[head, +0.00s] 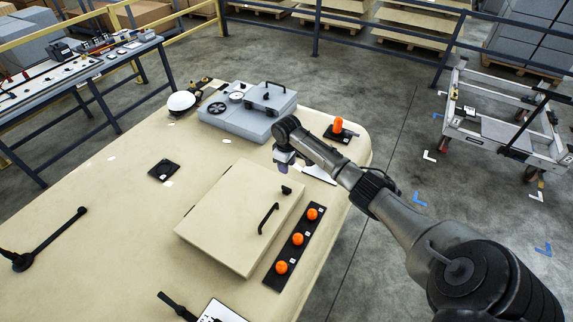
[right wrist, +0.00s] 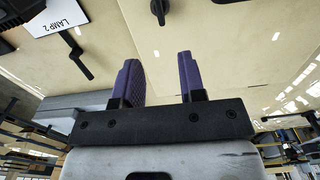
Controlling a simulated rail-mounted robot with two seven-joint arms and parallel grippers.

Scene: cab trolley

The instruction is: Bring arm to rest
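My right arm comes in from the lower right in the head view and reaches over the beige table (head: 100,200). Its gripper (head: 283,160) hangs near the far edge of a beige box with a black handle (head: 235,215); the fingers are small and partly hidden there. In the right wrist view, the two purple fingers of the right gripper (right wrist: 160,78) stand apart with nothing between them. The gripper is open and empty. My left arm and gripper are not in view.
A grey unit (head: 240,125) and a white dome (head: 182,101) stand at the back. A black strip with orange knobs (head: 292,248) lies right of the box. A black lever (head: 50,238) is at left. A trolley (head: 500,130) stands beyond.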

